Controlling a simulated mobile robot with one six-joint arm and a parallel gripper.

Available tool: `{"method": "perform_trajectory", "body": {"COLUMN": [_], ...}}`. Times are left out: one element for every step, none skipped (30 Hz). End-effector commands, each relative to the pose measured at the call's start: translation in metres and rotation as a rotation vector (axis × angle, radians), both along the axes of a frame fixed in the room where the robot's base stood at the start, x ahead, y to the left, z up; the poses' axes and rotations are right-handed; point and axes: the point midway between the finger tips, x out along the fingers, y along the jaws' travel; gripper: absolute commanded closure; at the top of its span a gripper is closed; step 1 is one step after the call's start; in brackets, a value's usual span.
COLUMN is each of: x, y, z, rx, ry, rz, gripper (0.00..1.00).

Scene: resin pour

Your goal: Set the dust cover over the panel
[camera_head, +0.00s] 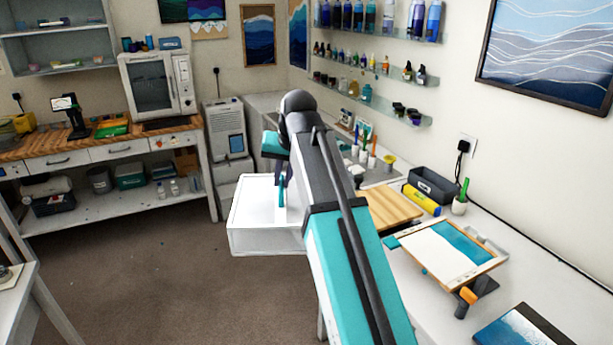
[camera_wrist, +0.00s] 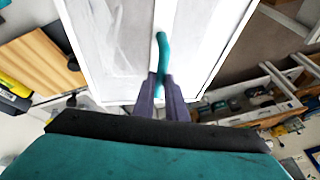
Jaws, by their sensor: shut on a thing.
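The dust cover (camera_head: 250,220) is a white, box-like cover with a flat top and pale side walls. It hangs level over the floor beyond my arm, left of the counter, and its right part is hidden by my arm. It fills the top of the wrist view (camera_wrist: 110,45). My gripper (camera_wrist: 164,85) is shut on the cover's teal handle (camera_wrist: 163,48). In the head view the fingers (camera_head: 282,190) point down onto the cover. The panel (camera_head: 452,248), painted white and teal, lies uncovered on a stand on the right counter.
A wooden board (camera_head: 390,208), a yellow tube (camera_head: 421,199), a dark bin (camera_head: 433,185) and a potted cactus (camera_head: 460,203) stand near the panel. Shelves of bottles (camera_head: 375,68) hang above. The floor at left is clear.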

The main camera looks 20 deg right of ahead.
Motion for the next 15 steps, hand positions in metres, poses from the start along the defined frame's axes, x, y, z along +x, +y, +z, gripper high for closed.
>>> {"method": "perform_trajectory", "body": {"x": [0.0,0.0,0.0,0.0,0.0,-0.001,-0.001,-0.001,-0.001,-0.001,-0.001,-0.001,-0.001,-0.001,-0.001], "y": [0.007,0.01,0.013,0.015,0.016,0.018,0.018,0.019,0.019,0.019,0.019,0.019,0.019,0.019,0.019], "z": [-0.004,-0.005,-0.006,-0.007,-0.007,-0.007,-0.007,-0.007,-0.007,-0.007,-0.007,-0.007,-0.007,-0.007,-0.007], "rx": [0.0,0.0,0.001,0.001,0.001,0.002,0.001,0.001,0.001,0.001,0.001,0.001,0.001,0.001,0.001], "ry": [-0.001,-0.002,-0.002,-0.002,-0.001,-0.001,-0.002,-0.002,-0.002,-0.002,-0.002,-0.002,-0.002,-0.002,-0.002], "rz": [0.017,0.024,0.033,0.038,0.042,0.046,0.048,0.049,0.05,0.05,0.05,0.05,0.05,0.05,0.049], "gripper": [1.0,1.0,1.0,1.0,1.0,1.0,1.0,1.0,1.0,1.0,1.0,1.0,1.0,1.0,1.0]}}
